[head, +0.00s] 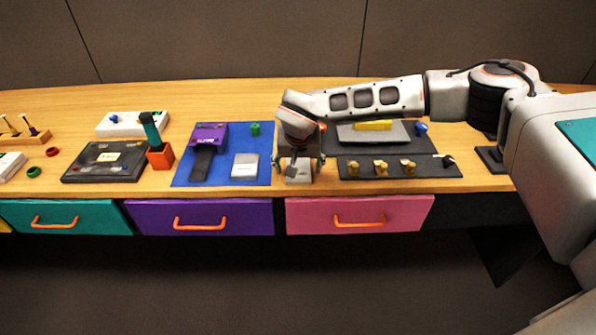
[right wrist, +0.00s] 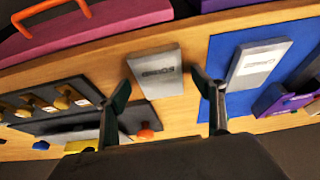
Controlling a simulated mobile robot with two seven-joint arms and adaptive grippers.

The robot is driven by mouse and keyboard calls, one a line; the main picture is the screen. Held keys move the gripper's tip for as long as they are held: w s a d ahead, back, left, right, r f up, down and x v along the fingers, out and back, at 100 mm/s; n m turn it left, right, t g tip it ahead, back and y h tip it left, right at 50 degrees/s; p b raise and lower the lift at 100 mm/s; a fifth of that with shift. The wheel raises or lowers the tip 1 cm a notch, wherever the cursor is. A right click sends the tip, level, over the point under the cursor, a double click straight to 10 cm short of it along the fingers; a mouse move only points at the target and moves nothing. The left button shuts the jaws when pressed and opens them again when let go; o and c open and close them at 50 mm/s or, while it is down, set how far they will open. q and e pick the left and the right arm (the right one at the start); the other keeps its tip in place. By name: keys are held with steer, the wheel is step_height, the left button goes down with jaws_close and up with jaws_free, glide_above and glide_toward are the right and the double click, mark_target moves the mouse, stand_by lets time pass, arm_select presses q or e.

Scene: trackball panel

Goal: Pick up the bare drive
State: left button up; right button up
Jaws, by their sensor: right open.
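A light grey drive (head: 298,172) lies on the bare wood between the blue mat and the dark panels. It also shows in the right wrist view (right wrist: 155,75), with dark lettering on its top. A second grey drive (head: 245,166) lies on the blue mat and shows in the right wrist view (right wrist: 257,64). My left gripper is not in view.
A purple device (head: 208,138) and a green knob (head: 255,129) share the blue mat (head: 221,178). A dark panel with several brass knobs (head: 380,168) stands to the right. Purple (head: 200,218) and pink (head: 358,215) drawers with orange handles lie below the table edge.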

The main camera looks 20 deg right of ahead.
steer(key=c, duration=1.1)
steer(key=shift+o, duration=0.2)
steer(key=shift+r, duration=0.2)
